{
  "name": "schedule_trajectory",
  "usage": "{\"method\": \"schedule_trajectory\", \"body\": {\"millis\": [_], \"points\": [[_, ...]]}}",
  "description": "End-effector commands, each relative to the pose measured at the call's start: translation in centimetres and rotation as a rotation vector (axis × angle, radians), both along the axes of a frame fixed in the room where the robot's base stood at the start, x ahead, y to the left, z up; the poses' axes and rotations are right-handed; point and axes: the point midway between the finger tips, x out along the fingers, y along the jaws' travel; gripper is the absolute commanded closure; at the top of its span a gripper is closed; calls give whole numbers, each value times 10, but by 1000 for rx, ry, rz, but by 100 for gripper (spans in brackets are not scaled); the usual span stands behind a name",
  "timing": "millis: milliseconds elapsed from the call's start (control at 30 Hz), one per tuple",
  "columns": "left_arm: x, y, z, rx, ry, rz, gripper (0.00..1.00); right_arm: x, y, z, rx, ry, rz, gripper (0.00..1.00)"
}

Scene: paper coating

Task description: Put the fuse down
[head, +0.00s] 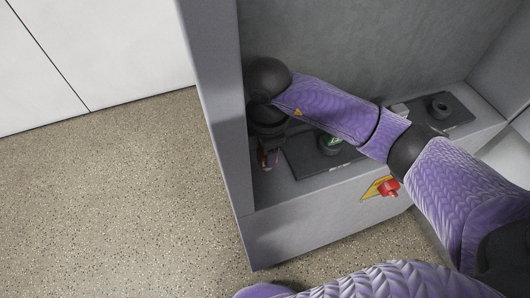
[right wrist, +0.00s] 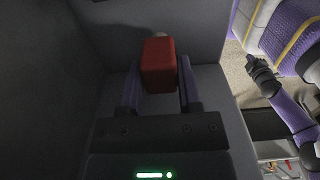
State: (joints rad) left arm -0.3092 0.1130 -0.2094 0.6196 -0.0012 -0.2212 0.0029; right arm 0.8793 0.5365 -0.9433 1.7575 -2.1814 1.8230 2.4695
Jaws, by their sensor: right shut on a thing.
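The fuse (right wrist: 158,66) is a red block in the right wrist view, held between the two fingers of my right gripper (right wrist: 160,88). In the head view my right gripper (head: 268,158) points down at the left end of the grey cabinet's ledge, close to the side wall. Only a small reddish part shows there between the fingers. I cannot tell whether the fuse touches the ledge. What looks like my left gripper (right wrist: 262,76) shows small at the right of the right wrist view; its jaws are too small to read.
A red knob (head: 388,187) on a yellow plate sits on the front face. My right arm covers the middle.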

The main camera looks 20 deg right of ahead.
Motion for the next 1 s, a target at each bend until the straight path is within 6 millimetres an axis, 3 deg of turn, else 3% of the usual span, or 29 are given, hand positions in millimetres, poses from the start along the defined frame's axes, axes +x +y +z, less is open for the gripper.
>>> {"method": "schedule_trajectory", "body": {"millis": [67,333,367,500,533,833,1000], "points": [[-5,5,-10,9,12,-2,100,3,2,-15,1,1,0,100],[-13,14,-6,24,29,-4,100,3,2,-13,0,0,0,100],[-13,14,-7,24,29,-4,100,3,2,-14,0,0,0,55],[-12,12,-6,22,26,-2,100,3,2,-13,0,-1,0,25],[-12,12,-6,20,25,-2,100,3,2,-13,0,-1,0,22],[-2,6,-5,11,7,0,100,3,2,-8,1,-2,0,22],[6,2,12,3,-12,3,100,4,3,35,2,-7,0,22]]}}
